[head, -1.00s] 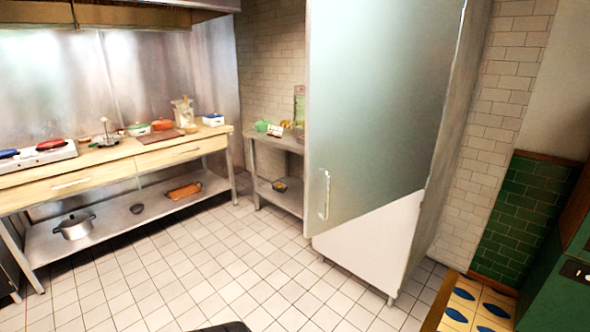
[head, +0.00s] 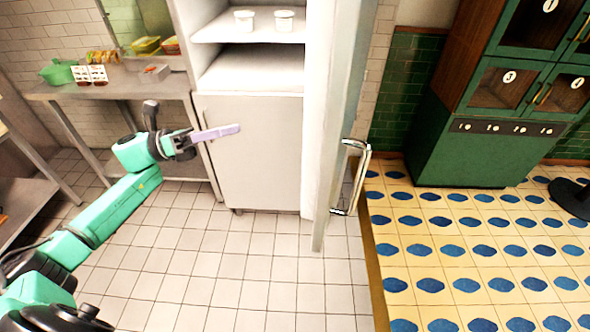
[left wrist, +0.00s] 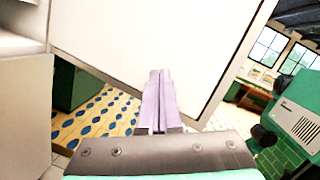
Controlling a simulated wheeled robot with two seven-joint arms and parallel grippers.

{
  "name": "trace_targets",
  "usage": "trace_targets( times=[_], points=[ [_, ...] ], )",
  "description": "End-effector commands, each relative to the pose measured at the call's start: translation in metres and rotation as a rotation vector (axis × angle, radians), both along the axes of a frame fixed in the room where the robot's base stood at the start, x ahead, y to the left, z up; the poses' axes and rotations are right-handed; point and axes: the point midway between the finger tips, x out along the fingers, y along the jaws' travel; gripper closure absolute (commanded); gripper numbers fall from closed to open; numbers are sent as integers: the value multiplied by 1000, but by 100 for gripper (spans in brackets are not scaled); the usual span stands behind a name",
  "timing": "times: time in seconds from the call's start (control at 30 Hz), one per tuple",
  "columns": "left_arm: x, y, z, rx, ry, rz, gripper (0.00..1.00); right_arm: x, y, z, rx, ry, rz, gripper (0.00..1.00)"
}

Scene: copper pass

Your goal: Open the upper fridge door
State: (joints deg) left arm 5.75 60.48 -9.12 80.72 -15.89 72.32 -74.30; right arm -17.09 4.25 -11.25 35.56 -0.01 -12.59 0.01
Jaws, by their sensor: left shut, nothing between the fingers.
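The upper fridge door (head: 338,110) stands wide open, edge-on in the head view, with its metal handle (head: 360,178) on the right-hand side. The open upper compartment (head: 252,72) shows white shelves. The lower fridge door (head: 258,152) is closed. My left gripper (head: 238,129) has lilac fingers, shut and empty, in front of the lower door and apart from the open door. In the left wrist view the shut fingers (left wrist: 159,74) point toward the door's pale inner face (left wrist: 165,45). My right gripper is not in view.
Two white cups (head: 284,21) stand on the fridge's upper shelf. Green cabinets (head: 470,145) stand at the right. The tiled floor in front is clear.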

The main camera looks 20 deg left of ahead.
Motion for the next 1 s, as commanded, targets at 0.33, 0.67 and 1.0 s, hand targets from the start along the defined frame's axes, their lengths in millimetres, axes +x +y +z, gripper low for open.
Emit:
trace_targets(
  times=[0.33,0.67,1.0],
  points=[
    [-84,-58,46,261,-421,-373,100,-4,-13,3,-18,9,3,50],
    [-84,-129,51,256,-422,-368,100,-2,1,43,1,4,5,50],
    [-84,-178,46,257,-421,-365,100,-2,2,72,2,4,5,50]
  ],
)
